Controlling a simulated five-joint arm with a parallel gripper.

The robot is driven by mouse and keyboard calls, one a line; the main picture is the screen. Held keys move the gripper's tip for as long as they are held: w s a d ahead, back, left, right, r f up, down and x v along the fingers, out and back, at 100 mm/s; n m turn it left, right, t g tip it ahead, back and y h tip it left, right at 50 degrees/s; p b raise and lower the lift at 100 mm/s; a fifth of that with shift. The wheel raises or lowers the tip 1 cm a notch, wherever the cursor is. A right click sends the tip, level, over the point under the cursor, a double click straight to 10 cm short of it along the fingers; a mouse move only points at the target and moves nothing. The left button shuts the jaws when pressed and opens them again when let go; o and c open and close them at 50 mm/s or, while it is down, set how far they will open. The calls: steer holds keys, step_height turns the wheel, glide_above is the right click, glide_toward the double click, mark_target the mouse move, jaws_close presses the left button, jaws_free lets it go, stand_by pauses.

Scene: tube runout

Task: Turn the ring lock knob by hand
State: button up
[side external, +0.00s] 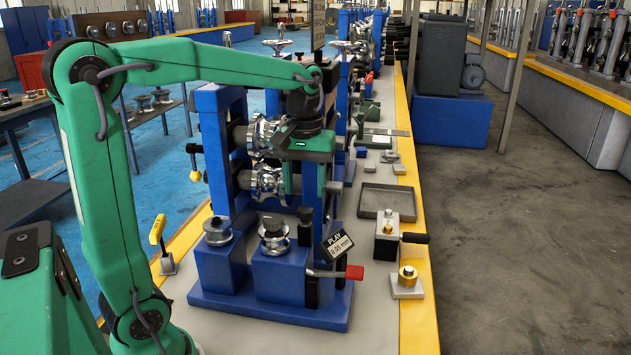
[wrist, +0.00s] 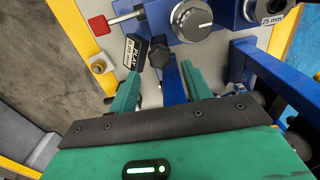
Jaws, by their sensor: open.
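A black lobed knob (wrist: 160,54), which looks like the ring lock knob, sits beside a silver dial with a ribbed rim (wrist: 192,18) in the wrist view. In the wrist view the fingers of my gripper (wrist: 160,74) lie on either side of the line to the knob. I cannot tell the exact height gap; no contact shows.
A PLAY 0.05 mm sign (side external: 337,245) stands close right of the knob, above a red-handled lever (side external: 354,272). Steel rollers (side external: 265,180) and blue stand posts are close behind. A shallow tray (side external: 385,202) and brass-topped block (side external: 407,278) lie right.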

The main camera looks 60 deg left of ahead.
mark_target(305, 210)
steer(key=shift+f, duration=2.25)
steer(key=c, duration=0.8)
